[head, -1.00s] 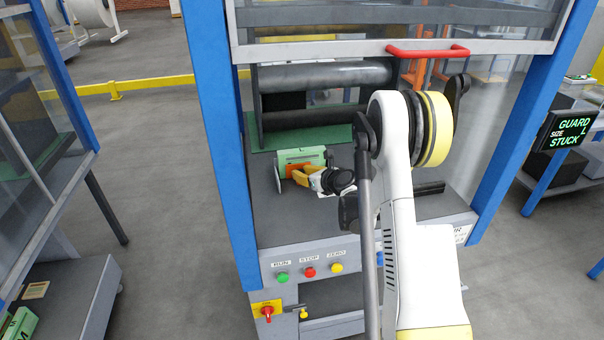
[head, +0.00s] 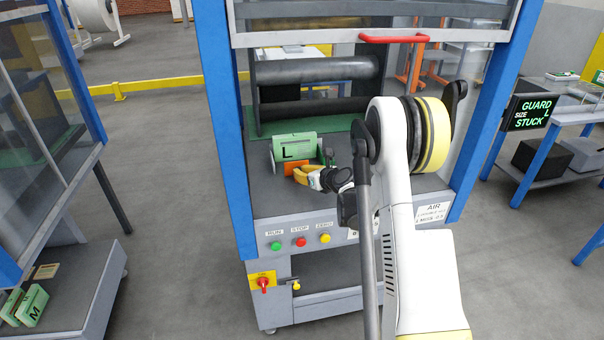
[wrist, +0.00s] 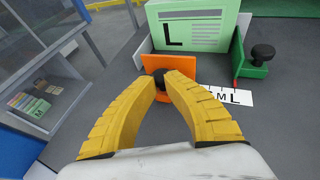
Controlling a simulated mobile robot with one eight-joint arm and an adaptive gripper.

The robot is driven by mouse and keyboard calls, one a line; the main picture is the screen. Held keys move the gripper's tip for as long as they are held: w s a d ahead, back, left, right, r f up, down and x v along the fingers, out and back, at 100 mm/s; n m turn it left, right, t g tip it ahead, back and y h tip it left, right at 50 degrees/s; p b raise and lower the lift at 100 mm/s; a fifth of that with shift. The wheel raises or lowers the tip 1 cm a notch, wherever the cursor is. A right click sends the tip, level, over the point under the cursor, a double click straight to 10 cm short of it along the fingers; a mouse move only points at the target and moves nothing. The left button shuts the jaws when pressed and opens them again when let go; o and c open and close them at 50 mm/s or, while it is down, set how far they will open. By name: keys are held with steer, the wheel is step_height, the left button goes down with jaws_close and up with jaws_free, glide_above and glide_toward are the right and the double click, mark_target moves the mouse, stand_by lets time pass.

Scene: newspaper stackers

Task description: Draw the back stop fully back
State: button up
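An orange plate (wrist: 138,73) with a black knob (wrist: 160,75) stands upright on the grey deck. In the head view it (head: 293,167) is in front of a green and white bundle marked L (head: 297,147). My gripper (wrist: 163,80) has its yellow fingertips closed around that knob; the gripper also shows in the head view (head: 301,176). A green stop (wrist: 240,62) with its own black knob (wrist: 262,53) is at the right of the bundle (wrist: 200,28). Its red pointer is near the white size scale (wrist: 238,97). No label shows which piece is the back stop.
A glazed guard with a red handle (head: 394,39) is above the deck. Dark rollers (head: 315,70) are behind the bundle. Blue posts (head: 221,130) flank the deck. Buttons (head: 300,242) line its front. A display (head: 533,113) reads GUARD, SIZE L, STUCK.

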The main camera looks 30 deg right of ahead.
steer(key=o, duration=0.5)
steer(key=shift+w+a+f, duration=0.15)
steer(key=shift+w, duration=0.15)
steer(key=shift+o, duration=0.7)
steer(key=shift+w, duration=0.15)
steer(key=shift+s+d, duration=0.2)
steer(key=shift+s, duration=0.15)
steer(key=v, duration=1.1)
steer(key=shift+s+r, duration=0.15)
steer(key=shift+r, duration=0.1)
